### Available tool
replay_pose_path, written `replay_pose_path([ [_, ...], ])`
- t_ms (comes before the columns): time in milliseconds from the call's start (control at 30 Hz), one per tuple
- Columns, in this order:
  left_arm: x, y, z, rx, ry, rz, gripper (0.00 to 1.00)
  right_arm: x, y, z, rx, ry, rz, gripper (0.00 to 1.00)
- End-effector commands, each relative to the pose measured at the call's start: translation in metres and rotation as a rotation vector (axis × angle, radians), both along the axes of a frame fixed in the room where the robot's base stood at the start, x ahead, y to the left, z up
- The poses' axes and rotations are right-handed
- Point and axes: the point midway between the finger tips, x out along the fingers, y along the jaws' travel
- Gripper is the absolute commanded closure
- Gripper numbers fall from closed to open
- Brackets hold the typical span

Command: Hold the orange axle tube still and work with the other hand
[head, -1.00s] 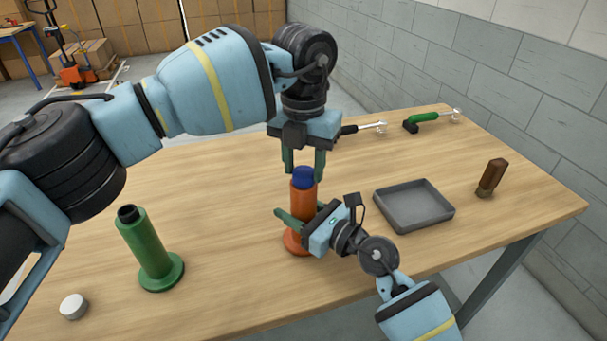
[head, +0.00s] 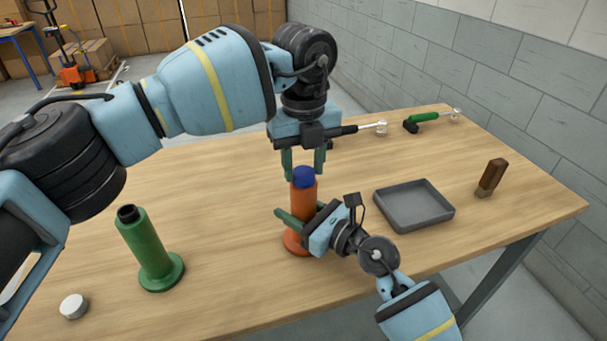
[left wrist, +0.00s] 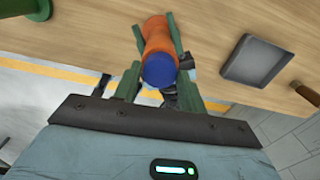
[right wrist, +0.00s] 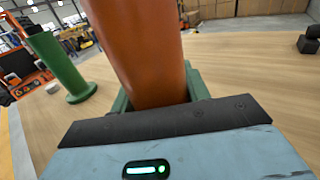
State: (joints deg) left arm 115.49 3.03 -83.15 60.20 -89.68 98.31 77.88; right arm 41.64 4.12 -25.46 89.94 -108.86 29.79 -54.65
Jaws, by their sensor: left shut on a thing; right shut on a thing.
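The orange axle tube (head: 303,200) stands upright on its round flange on the table, with a blue cap (head: 304,176) on its top end. My right gripper (head: 303,213) is shut on the tube's middle from the right; the right wrist view shows the tube (right wrist: 140,50) between its fingers. My left gripper (head: 304,168) points down from above, shut on the blue cap. The left wrist view shows the cap (left wrist: 160,70) between the fingers. How far the cap sits on the tube is hidden.
A green tube (head: 148,250) and a white round piece (head: 73,306) stand at the left. A grey tray (head: 414,206) and a brown-handled tool (head: 491,178) are at the right. A black-handled tool (head: 370,127) and a green-handled tool (head: 432,120) lie at the back.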

Motion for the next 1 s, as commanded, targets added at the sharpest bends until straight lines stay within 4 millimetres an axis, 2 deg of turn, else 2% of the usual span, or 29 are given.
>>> replay_pose_path([
  [133,0.0000,0.0002,-0.0011,0.001,0.001,0.081,0.78,-0.0001,-0.0001,-0.0006,-0.001,0.001,0.000,1.00],
  [500,0.0000,0.0002,-0.0013,0.001,0.001,0.119,0.78,-0.0001,0.0000,-0.0006,-0.001,0.001,0.000,1.00],
  [1000,0.0001,0.0004,-0.0016,0.002,0.001,0.675,0.78,-0.0001,0.0000,-0.0005,-0.001,0.001,0.000,1.00],
])
